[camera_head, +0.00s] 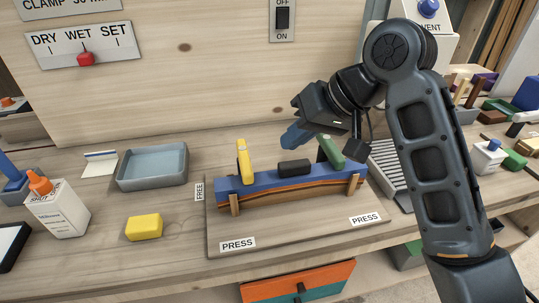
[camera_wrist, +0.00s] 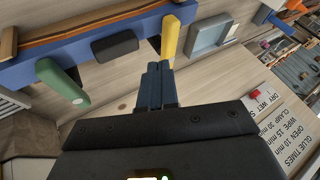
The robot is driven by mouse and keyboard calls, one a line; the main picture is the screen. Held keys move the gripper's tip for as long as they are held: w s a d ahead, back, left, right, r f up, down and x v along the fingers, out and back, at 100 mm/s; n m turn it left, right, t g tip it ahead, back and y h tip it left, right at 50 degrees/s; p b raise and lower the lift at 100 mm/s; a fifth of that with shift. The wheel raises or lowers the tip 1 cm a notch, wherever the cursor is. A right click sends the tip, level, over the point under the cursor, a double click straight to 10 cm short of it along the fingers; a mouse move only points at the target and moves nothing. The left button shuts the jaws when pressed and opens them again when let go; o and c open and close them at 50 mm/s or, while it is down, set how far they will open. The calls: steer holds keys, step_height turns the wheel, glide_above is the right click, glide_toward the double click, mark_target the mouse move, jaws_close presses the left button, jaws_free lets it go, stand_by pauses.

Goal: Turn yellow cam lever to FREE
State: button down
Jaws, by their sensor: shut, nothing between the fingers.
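The yellow cam lever (camera_head: 244,160) stands nearly upright at the left end of the blue curved form (camera_head: 262,184). The FREE label (camera_head: 199,191) lies on the board just left of that end. In the wrist view the yellow lever (camera_wrist: 170,38) shows just beyond my fingertips. My gripper (camera_head: 291,137) is shut and empty, above the far side of the form and right of the yellow lever. In the wrist view its blue fingers (camera_wrist: 158,70) are together; they look close to the lever, but I cannot tell whether they touch it.
A green lever (camera_head: 331,151) leans at the form's right end, near my arm. A black block (camera_head: 293,167) sits between the levers. Two PRESS labels (camera_head: 238,244) lie in front. A grey tray (camera_head: 153,167), yellow block (camera_head: 144,227) and glue bottle (camera_head: 55,207) stand left.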

mark_target(244, 160)
steer(key=x, duration=1)
